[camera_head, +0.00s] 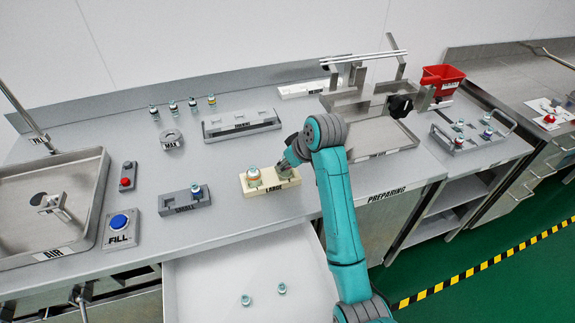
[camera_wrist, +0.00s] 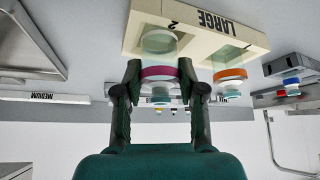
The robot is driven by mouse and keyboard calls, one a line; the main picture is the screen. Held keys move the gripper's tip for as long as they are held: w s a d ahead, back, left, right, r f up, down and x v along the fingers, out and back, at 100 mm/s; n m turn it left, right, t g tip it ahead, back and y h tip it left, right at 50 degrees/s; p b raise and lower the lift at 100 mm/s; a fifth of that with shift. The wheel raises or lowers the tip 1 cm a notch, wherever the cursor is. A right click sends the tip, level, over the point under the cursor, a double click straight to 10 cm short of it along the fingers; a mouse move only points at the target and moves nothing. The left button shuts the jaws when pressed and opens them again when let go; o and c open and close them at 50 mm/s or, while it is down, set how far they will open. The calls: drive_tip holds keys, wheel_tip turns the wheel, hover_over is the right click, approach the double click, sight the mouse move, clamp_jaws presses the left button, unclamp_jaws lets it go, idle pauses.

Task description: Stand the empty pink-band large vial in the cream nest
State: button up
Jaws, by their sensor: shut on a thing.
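The cream nest (camera_head: 289,184), marked LARGE, stands on the worktop; it also shows in the wrist view (camera_wrist: 190,22). My gripper (camera_head: 285,165) is at its right end. In the wrist view my gripper (camera_wrist: 158,76) is shut on the pink-band large vial (camera_wrist: 160,73), a clear vial. The vial's glass end overlaps the nest's slot marked 2; I cannot tell whether it rests on the slot floor. An orange-band vial (camera_wrist: 229,75) stands in slot 1, also seen in the head view (camera_head: 253,176).
A grey SMALL nest (camera_head: 172,204) with a vial stands to the left, and a grey rack (camera_head: 240,125) behind. The FILL button (camera_head: 120,225) is farther left. Several small vials stand at the back. A red bin (camera_head: 443,77) is at the back right.

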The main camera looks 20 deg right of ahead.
drive_tip(key=shift+f, duration=0.45)
drive_tip(key=shift+f, duration=0.1)
drive_tip(key=o, duration=1)
